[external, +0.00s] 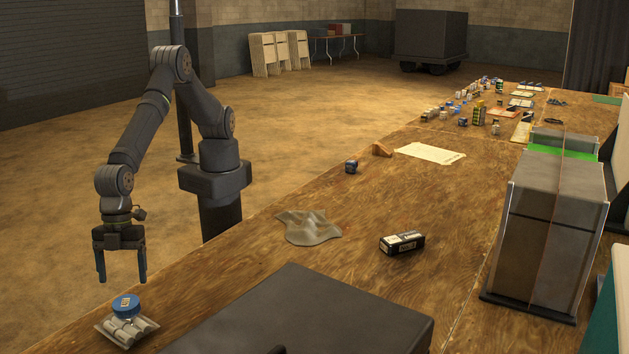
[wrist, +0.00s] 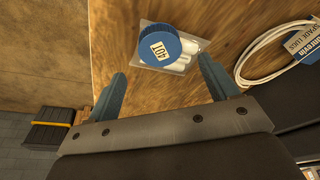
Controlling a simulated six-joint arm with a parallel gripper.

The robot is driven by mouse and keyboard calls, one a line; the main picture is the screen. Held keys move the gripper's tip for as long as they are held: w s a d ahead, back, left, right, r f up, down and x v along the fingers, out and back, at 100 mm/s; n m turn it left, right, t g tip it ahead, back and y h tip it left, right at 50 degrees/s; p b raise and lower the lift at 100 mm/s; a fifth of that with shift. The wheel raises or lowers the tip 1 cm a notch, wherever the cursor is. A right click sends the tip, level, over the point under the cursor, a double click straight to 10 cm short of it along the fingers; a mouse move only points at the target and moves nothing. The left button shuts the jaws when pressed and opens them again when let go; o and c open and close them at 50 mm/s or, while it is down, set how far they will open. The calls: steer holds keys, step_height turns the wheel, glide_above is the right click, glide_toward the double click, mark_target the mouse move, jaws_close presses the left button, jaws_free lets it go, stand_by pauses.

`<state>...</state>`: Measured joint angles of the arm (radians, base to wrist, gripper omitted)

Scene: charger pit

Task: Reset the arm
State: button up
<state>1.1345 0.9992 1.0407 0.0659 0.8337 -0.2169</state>
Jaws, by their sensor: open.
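My gripper (external: 121,275) is open and empty, pointing down above the near left end of the wooden table. Its two fingers also show spread apart in the wrist view (wrist: 162,88). Below it, a round blue-capped item (external: 126,305) sits on a small clear tray (external: 143,325) of white cylinders. In the wrist view the blue cap (wrist: 158,45) bears a white label reading 401 and lies beyond the fingertips, apart from them. My arm is bent, reaching left from its post.
A dark flat case (external: 310,315) lies right of the tray. A grey cloth (external: 308,228), a black box (external: 402,243) and a paper sheet (external: 430,153) lie farther along the table. A tall grey unit (external: 550,225) stands at right. A white cable (wrist: 262,50) shows in the wrist view.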

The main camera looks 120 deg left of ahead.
mark_target(126, 301)
steer(key=x, duration=0.6)
steer(key=shift+f, duration=0.3)
step_height(126, 301, up, 3)
steer(key=shift+r, duration=0.65)
